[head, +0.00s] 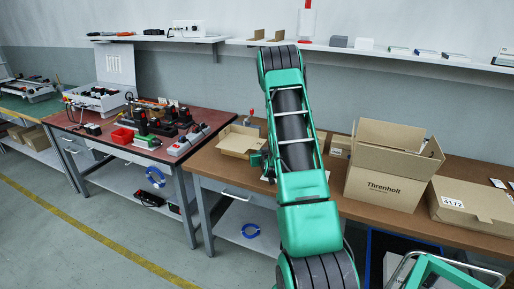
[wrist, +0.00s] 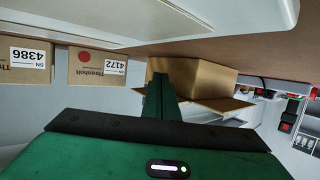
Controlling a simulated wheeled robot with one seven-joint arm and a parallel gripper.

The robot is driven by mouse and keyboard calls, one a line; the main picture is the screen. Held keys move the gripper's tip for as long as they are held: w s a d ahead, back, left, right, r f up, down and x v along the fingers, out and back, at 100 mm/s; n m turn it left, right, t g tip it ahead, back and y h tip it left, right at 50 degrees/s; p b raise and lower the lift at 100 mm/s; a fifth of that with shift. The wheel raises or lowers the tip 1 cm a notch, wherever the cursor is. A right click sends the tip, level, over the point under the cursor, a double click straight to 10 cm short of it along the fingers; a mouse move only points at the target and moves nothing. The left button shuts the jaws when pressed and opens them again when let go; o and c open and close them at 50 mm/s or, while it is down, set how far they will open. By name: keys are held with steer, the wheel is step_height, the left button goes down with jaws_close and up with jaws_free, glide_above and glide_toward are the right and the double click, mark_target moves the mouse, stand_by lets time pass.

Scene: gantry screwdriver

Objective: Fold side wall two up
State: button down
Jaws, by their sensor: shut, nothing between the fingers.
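A low open cardboard box (head: 238,142) sits on the brown bench in the head view, left of my arm, with its walls at differing angles. In the wrist view, which looks upside down, a cardboard box (wrist: 205,78) shows behind my fingers, with one panel (wrist: 222,104) sticking outward. I cannot tell which panel is side wall two. My gripper (wrist: 160,82) is shut and empty, its dark green fingers together in front of the box. I cannot tell whether they touch it. In the head view my arm hides most of the gripper and the box's right side.
A tall open Threnholt carton (head: 381,190) and a box labelled 4172 (head: 470,205) stand to the right on the bench (head: 225,168). A red-topped workbench (head: 85,118) with tools is at left. A shelf (head: 370,52) runs along the wall above.

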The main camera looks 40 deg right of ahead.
steer(key=shift+r, duration=0.15)
steer(key=shift+s+d+r, duration=0.1)
steer(key=shift+s+r, duration=0.1)
steer(key=shift+r, duration=0.4)
